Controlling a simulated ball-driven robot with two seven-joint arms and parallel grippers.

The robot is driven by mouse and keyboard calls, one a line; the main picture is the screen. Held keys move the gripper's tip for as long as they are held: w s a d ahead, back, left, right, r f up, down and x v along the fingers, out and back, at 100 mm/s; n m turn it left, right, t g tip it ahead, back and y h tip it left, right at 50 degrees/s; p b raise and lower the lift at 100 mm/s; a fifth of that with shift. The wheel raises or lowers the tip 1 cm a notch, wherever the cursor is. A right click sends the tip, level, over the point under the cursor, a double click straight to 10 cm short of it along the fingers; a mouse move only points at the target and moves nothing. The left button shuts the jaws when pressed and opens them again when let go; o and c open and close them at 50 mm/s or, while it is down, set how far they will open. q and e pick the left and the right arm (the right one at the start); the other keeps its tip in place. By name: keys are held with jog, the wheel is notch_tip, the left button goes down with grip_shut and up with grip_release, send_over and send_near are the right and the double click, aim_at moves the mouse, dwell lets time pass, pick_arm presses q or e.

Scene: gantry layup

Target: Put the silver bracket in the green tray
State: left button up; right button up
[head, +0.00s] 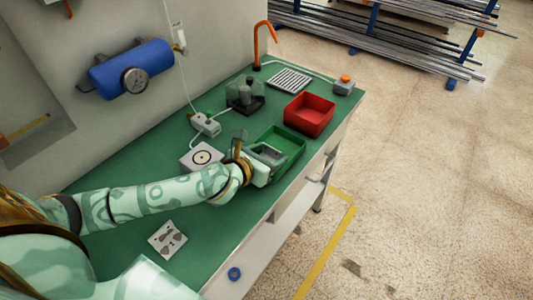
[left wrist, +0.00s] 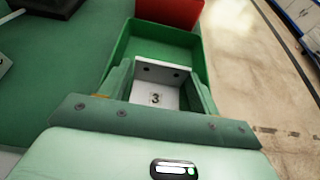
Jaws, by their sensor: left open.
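The green tray (left wrist: 160,36) extends just beyond the bracket. In the head view the left gripper (head: 266,158) is at the near end of the green tray (head: 297,145), with the grey bracket (head: 270,152) partly hidden by it. I cannot tell whether the bracket rests on the tray floor. My right gripper is not in view.
A red bin (head: 309,115) stands just behind the green tray. The bench's right edge runs close beside the tray.

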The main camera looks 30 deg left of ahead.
pick_arm(q)
jog(key=shift+s+r, duration=0.15)
jog(key=shift+r, duration=0.05)
jog(key=p+v, duration=0.3)
jog(key=v, duration=0.8)
jog(key=shift+s, duration=0.35)
